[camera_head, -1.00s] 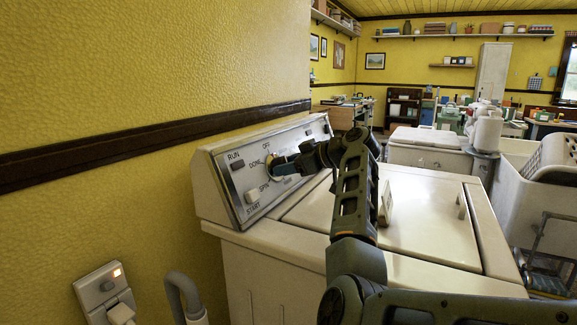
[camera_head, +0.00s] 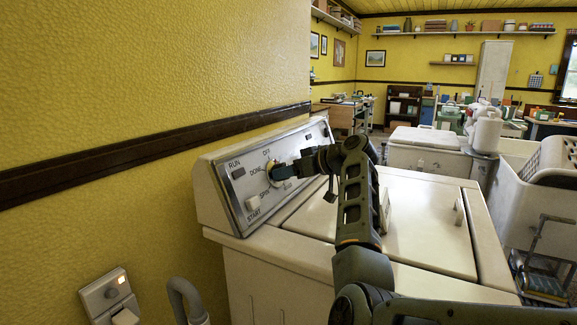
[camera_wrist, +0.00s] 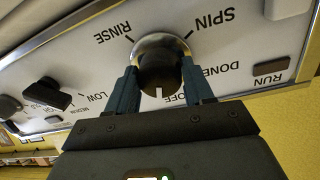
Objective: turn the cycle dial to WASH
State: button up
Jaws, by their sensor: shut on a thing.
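The cycle dial (camera_wrist: 160,62) is a dark round knob with a shiny rim on the washer's sloped control panel (camera_head: 240,190). My gripper (camera_wrist: 159,70) is shut on it, one blue finger on each side. The dial's white pointer mark points down in the wrist view, at or near the partly covered OFF label. RINSE, SPIN and DONE show around the dial. The WASH label is not visible; my gripper covers the panel below the dial in the wrist view. In the head view my gripper (camera_head: 279,173) meets the dial and hides most of it.
The RUN light (camera_wrist: 271,67) and START button (camera_head: 252,203) are on the same panel. A dark lever knob (camera_wrist: 52,92) with LOW and other marks sits further along it. The washer's closed lid (camera_head: 425,228) lies under my arm. The yellow wall (camera_head: 130,80) stands close behind the panel.

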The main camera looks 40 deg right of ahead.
jog(key=m+p, duration=0.4)
jog(key=m, duration=0.1)
jog(key=shift+r, duration=0.25)
jog(key=shift+f+m+p, duration=0.1)
jog(key=shift+m+p, duration=1.15)
jog(key=shift+m, duration=0.05)
jog(key=shift+f, duration=0.1)
jog(key=o, duration=1)
jog(key=shift+o, duration=0.2)
jog(key=v, duration=0.7)
jog(key=shift+s+d+r+b, duration=0.2)
jog(key=shift+s+r+b, duration=0.05)
jog(key=shift+b, duration=0.05)
